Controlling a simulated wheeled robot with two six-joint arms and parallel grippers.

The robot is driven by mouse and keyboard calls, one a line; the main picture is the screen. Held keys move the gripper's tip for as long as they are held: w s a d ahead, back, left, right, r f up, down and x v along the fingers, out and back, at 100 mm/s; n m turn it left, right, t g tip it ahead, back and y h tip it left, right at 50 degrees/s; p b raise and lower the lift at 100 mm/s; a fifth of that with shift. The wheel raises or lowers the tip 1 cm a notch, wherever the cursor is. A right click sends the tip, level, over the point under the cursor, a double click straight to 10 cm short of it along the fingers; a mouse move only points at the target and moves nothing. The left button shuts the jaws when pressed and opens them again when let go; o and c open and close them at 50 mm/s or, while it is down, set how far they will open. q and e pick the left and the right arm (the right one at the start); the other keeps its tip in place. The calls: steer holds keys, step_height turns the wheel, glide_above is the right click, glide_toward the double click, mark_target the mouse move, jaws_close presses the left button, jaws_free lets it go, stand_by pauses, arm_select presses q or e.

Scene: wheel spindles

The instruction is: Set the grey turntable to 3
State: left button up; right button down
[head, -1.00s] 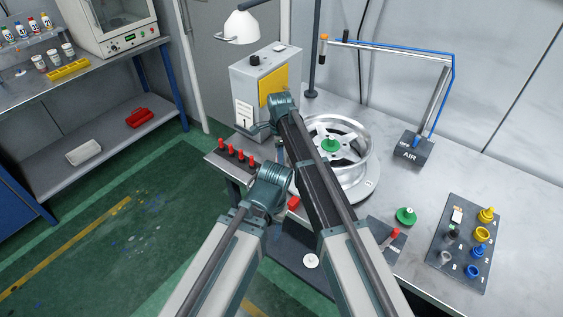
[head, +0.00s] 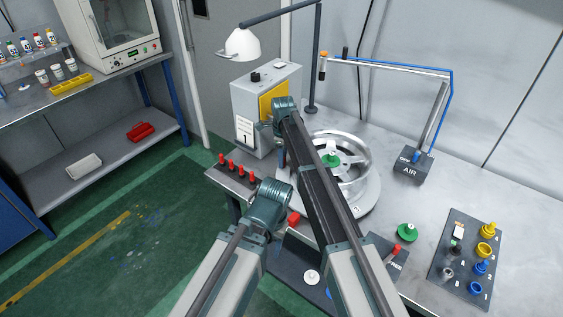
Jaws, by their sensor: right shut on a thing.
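The grey turntable (head: 369,201) is a round plate on the bench. It lies under a silver wheel (head: 357,151) with a green hub piece in its middle. A small light mark shows on the turntable's front rim, but I cannot read its number. My right gripper (head: 278,130) is at the far left side of the wheel and turntable, in front of the grey box. It is shut; its fingertips and the spot where it grips are largely hidden by my own arm.
A grey control box (head: 252,112) with a yellow panel stands behind my right gripper. Several red pegs (head: 236,170) line the bench's left. A board (head: 450,258) with yellow and blue parts lies at right. An air arm (head: 410,166) stands behind the wheel.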

steer(key=shift+w+d, duration=0.1)
steer(key=shift+w, duration=0.2)
stand_by(0.4)
steer(key=c, duration=0.7)
jaws_free()
steer(key=shift+r, duration=0.15)
step_height(320, 180, up, 14)
steer(key=p, duration=1.3)
steer(key=shift+f+p, duration=0.25)
steer(key=shift+p, duration=0.15)
